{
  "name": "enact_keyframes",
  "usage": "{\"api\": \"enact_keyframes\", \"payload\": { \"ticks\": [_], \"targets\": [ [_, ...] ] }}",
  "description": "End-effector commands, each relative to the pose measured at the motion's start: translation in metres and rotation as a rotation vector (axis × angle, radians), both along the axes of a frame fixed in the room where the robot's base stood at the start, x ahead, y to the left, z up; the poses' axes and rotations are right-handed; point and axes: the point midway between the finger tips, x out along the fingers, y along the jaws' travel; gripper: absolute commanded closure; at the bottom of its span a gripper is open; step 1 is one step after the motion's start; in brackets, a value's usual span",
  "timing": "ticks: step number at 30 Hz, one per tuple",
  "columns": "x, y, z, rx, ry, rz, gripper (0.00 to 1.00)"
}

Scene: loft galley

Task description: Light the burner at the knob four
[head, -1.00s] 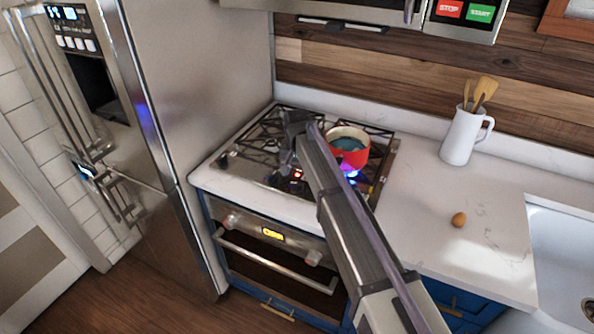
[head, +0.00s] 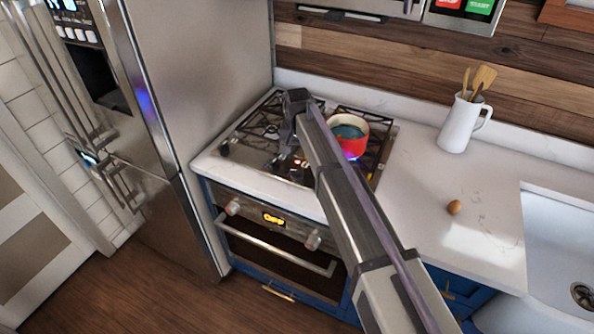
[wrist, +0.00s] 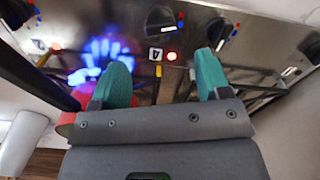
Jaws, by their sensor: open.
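A dark knob (wrist: 163,20) stands on the steel cooktop in the wrist view, beside a label with a 4 (wrist: 155,54) that appears turned. A small red light (wrist: 172,56) glows next to that label. My gripper (wrist: 163,72) is open and empty, its teal fingers apart on either side of the label, short of the knob. Blue flames (wrist: 100,55) burn at the left of the wrist view, and a blue glow shows under the pot in the head view. In the head view my gripper (head: 286,155) is low over the cooktop (head: 232,160), partly hidden by my arm.
A red pot (head: 353,143) stands on the right side of the cooktop, close to my arm. Other knobs (wrist: 220,32) flank the labelled one. The oven display (head: 273,218) reads OFF. A white jug (head: 460,125) and an egg (head: 454,207) are on the counter.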

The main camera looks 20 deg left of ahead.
Motion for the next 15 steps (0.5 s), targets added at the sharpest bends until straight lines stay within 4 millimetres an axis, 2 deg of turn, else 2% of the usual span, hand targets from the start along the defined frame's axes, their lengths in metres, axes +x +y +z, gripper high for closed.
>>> {"api": "enact_keyframes", "payload": {
  "ticks": [1,6,10,15],
  "targets": [
    [0.000,0.000,-0.024,0.000,0.000,0.000,0.30],
    [0.000,0.000,-0.065,0.000,0.000,0.000,0.30],
    [0.000,0.000,-0.082,0.000,0.000,0.000,0.30],
    [0.000,0.000,-0.082,0.000,0.000,0.000,0.30]
  ]
}}
